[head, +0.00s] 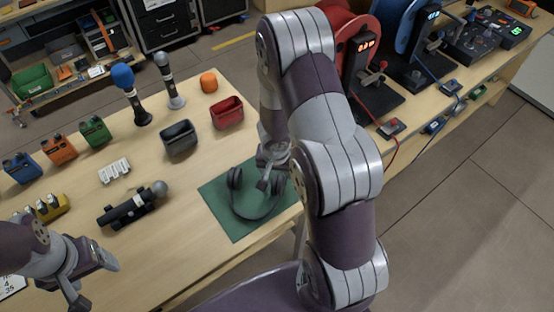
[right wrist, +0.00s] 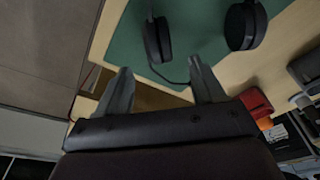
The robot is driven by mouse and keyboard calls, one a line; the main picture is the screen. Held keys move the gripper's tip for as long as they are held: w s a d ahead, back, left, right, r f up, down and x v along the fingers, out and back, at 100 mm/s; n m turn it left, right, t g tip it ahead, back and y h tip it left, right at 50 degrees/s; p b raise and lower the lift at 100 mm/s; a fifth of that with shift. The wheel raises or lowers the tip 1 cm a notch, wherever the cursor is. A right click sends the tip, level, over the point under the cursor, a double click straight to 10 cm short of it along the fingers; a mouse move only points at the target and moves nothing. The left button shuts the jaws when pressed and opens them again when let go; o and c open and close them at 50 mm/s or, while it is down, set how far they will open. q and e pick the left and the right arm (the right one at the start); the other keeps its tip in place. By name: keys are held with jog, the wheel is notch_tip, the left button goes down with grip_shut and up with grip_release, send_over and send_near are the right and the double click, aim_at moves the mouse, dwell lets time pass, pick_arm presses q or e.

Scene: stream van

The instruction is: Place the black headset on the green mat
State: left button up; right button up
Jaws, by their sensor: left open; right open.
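The black headset (head: 254,205) lies on the green mat (head: 222,206) at the table's right edge in the head view. In the right wrist view the headset (right wrist: 152,42) shows two ear cups on the mat (right wrist: 195,50), beyond the fingertips. My right gripper (head: 270,180) is over the headset in the head view, and my arm hides part of it. In the right wrist view the right gripper (right wrist: 160,82) is open with nothing between its fingers. My left gripper (head: 92,280) is open and empty at the lower left, over the table.
A black bin (head: 180,139) and a red bin (head: 227,112) stand behind the mat. Two microphones (head: 132,95) stand upright further back, and another (head: 132,205) lies left of the mat. Several coloured packs line the left side. Bare table separates the lying microphone and mat.

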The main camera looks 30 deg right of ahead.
notch_tip(320, 180, up, 3)
jog(key=shift+s+a+f+p, duration=0.1)
jog(key=shift+s+f+p, duration=0.1)
jog(key=shift+p, duration=0.15)
jog(key=s+a+r+n+y, duration=0.1)
jog(key=s+a+r+n, duration=0.7)
jog(key=r, duration=0.5)
jog(key=shift+s+a, duration=0.5)
jog(key=shift+a, duration=0.1)
